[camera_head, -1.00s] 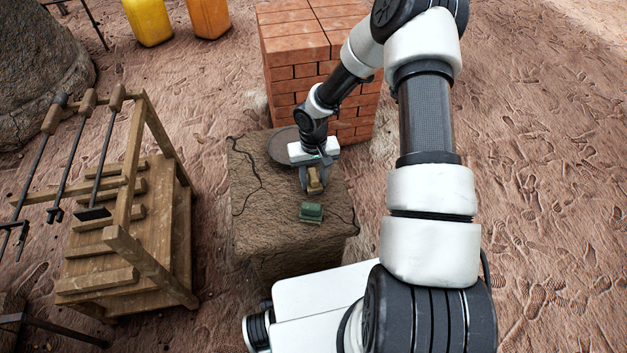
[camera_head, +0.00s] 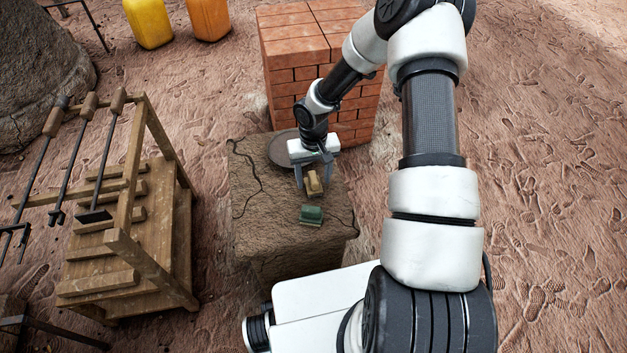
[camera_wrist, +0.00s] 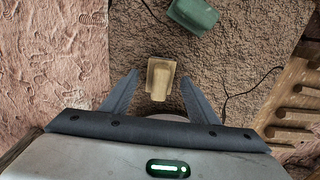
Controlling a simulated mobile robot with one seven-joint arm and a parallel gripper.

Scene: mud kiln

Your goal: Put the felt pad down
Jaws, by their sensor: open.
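The tan felt pad (camera_head: 313,184), a small block with a raised grip, rests on the cracked earthen block (camera_head: 256,215). My gripper (camera_head: 313,184) is open around it. In the wrist view the pad (camera_wrist: 159,80) lies between the two spread fingers of my gripper (camera_wrist: 160,77), with a gap on each side. The pad's underside is hidden.
A similar green piece (camera_head: 311,214) lies in front of the pad on the same block. A round dark plate (camera_head: 281,150) is behind, partly hidden by my gripper. A brick stack (camera_head: 290,55) stands behind, and a wooden tool rack (camera_head: 125,240) stands left.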

